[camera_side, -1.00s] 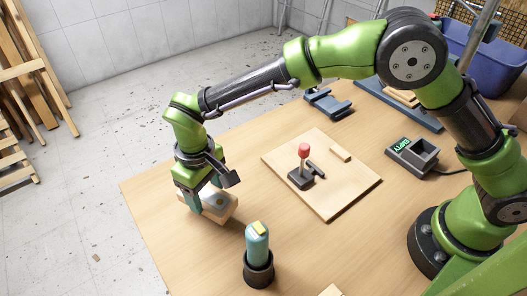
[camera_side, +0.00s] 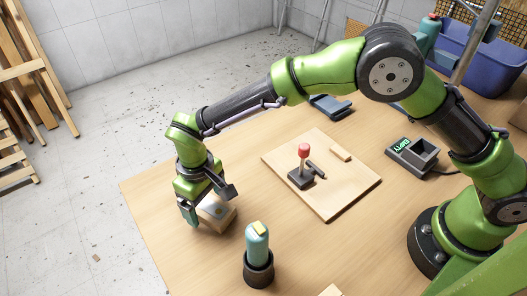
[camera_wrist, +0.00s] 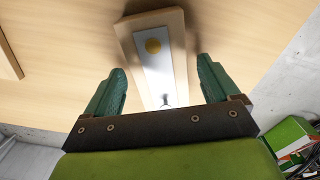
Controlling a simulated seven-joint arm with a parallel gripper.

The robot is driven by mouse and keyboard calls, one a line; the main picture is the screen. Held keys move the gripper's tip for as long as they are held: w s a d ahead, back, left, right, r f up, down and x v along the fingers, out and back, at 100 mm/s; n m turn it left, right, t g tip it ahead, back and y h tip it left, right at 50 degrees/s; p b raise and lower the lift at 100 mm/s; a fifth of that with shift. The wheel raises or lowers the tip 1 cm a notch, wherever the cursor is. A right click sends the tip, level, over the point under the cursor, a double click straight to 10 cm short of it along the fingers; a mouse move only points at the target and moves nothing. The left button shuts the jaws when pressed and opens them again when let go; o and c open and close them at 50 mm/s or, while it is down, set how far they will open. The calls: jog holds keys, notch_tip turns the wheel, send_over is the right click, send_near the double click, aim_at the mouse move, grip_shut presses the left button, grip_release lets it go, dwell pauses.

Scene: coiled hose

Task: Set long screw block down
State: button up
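The long screw block is a pale wooden block with a grey metal strip and a round brass-coloured spot. In the side view the block (camera_side: 218,212) rests on the table near its left edge. My gripper (camera_side: 205,205) is beside and partly over it, hiding its left end. In the wrist view the block (camera_wrist: 178,48) lies ahead of and between the two green fingers, with a small dark screw-like mark on the strip's near end. My gripper (camera_wrist: 161,85) is open there, and a gap shows between each finger and the block's sides.
A teal bottle (camera_side: 257,245) in a dark round holder stands close to the block's right. A wooden board (camera_side: 340,190) with a red-topped lever (camera_side: 304,150) lies mid-table. The table's left edge is close to my gripper.

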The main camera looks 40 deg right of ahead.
aim_at(206, 205)
notch_tip(206, 205, up, 12)
jog(key=d+r+m+t+y, duration=0.1)
jog(key=d+r, duration=0.6)
jog(key=d, duration=0.1)
jog(key=s+d+r+m+t+y, duration=0.1)
jog(key=s+d+r+m, duration=0.15)
jog(key=d, duration=0.35)
jog(key=s+d+r+m+t, duration=0.1)
jog(key=d+r, duration=0.2)
jog(key=d, duration=0.3)
jog(key=s+d+f+m+t, duration=0.1)
jog(key=s+d+m+t, duration=0.3)
jog(key=s+d, duration=0.7)
jog(key=shift+s+d+f, duration=0.2)
jog(key=shift+s+d, duration=0.2)
jog(key=shift+s, duration=0.1)
